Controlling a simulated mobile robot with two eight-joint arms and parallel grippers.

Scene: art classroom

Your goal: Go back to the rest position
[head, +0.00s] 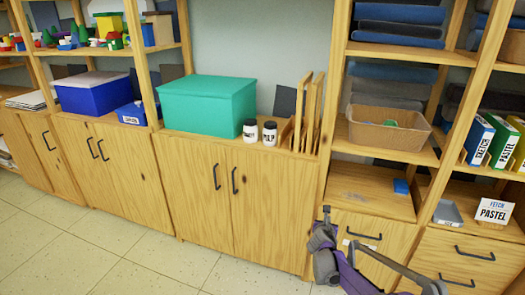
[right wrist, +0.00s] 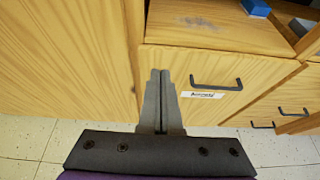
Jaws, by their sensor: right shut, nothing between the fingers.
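My right gripper (head: 326,211) is in the lower middle of the head view, in front of the wooden cabinets. In the right wrist view its two grey fingers (right wrist: 160,72) lie together with nothing between them. They point at the cabinet front, beside a drawer (right wrist: 200,75) with a dark handle and a small white label. I cannot tell how far the fingertips are from the wood. My purple and grey arm reaches in from the lower right. My left gripper is not in view.
Wooden cabinets (head: 255,195) line the wall, carrying a teal box (head: 207,108), a blue box (head: 95,98), two labelled jars (head: 250,130) and upright boards (head: 310,110). A cardboard bin (head: 390,132) and a "PASTEL" sign (head: 494,210) stand on the right shelves. The tiled floor (head: 90,240) at left is clear.

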